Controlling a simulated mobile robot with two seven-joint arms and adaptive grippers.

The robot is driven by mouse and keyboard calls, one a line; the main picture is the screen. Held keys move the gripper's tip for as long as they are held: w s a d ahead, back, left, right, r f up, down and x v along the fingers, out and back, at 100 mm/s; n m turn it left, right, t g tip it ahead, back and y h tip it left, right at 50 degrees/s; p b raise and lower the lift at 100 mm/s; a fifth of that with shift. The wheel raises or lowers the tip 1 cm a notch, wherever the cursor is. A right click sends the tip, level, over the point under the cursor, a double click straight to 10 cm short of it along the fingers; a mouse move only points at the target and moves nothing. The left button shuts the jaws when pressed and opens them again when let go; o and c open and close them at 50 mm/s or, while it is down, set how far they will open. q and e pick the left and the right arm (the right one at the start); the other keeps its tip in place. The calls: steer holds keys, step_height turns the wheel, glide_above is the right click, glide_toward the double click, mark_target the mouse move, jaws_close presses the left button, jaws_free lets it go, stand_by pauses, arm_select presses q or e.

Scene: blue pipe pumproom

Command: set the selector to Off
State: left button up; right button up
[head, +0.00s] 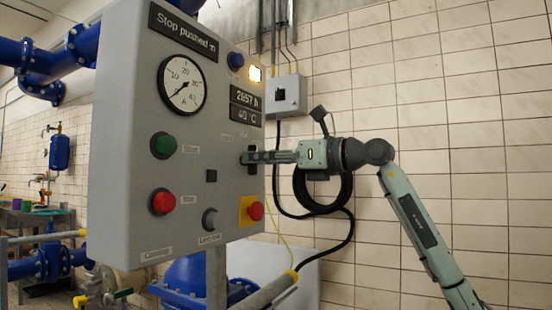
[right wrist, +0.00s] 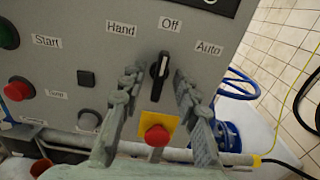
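The selector (right wrist: 160,68) is a black knob with a white pointer line on the grey control panel (right wrist: 75,75). In the right wrist view it stands below the labels Hand, Off (right wrist: 170,24) and Auto, and its pointer is towards Off. My right gripper (right wrist: 156,78) is open, with one finger on each side of the knob and a gap to each; I see no clear contact. In the head view my right gripper (head: 249,157) reaches the panel's right part from the right and partly hides the selector. My left gripper is not in view.
A red button on a yellow plate (head: 251,210) sits just below the selector. The green Start button (head: 163,145) and red stop button (head: 162,202) are to the left. A grey wall box (head: 286,95) and coiled black hose (head: 322,207) are behind, on the tiled wall.

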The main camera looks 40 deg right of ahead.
steer(key=v, duration=1.1)
steer(key=shift+s, duration=0.3)
steer(key=shift+d, duration=0.15)
